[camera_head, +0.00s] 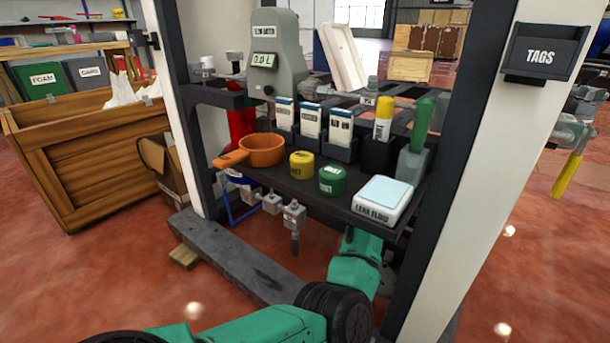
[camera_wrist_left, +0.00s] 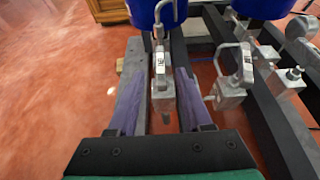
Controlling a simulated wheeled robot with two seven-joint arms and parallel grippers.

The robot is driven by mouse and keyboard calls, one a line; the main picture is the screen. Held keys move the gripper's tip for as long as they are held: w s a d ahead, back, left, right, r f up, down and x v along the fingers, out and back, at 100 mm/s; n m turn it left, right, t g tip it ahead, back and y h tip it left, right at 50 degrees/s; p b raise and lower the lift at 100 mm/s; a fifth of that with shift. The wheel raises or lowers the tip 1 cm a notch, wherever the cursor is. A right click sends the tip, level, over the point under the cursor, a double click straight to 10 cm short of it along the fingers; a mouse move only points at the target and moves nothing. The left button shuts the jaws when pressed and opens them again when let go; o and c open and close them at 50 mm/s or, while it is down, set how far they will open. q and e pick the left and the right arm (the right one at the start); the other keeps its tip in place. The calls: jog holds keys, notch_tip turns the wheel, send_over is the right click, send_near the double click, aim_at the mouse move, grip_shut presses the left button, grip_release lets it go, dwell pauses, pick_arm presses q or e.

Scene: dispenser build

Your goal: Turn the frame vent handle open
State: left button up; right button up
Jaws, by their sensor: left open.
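My left gripper (camera_wrist_left: 158,62) is open in the left wrist view, with one finger on each side of a small grey valve (camera_wrist_left: 162,98). That valve has a bent metal handle (camera_wrist_left: 159,32) with a white label, too small to read. I cannot tell whether the fingers touch it. A second similar valve (camera_wrist_left: 228,95) with a labelled handle (camera_wrist_left: 247,65) is to the right, outside the fingers. In the head view, small grey valves (camera_head: 294,215) hang below the shelf. My left arm reaches under the shelf there, and its gripper is hidden. My right gripper is not in view.
The dark shelf (camera_head: 310,193) carries an orange pan (camera_head: 262,150), yellow and green tins, and a leak fluid box (camera_head: 382,202). White frame posts (camera_head: 470,150) stand on both sides. Blue containers (camera_wrist_left: 150,12) are above the valves. A grey beam (camera_head: 235,258) lies low in front.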

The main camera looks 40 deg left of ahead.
pick_arm(q)
jog(key=b+x, duration=0.1)
jog(key=x, duration=0.1)
jog(key=b+x, duration=0.3)
jog(key=x, duration=0.2)
jog(key=shift+f+b, duration=0.3)
jog(key=shift+b, duration=0.1)
jog(key=shift+a, duration=0.2)
jog(key=shift+r, duration=0.15)
grip_shut()
jog(key=shift+w+a+b, duration=0.1)
jog(key=shift+b, duration=0.3)
jog(key=shift+n+g+b, duration=0.5)
jog(key=shift+g+b, duration=0.1)
jog(key=shift+b, duration=0.05)
jog(key=shift+g, duration=0.3)
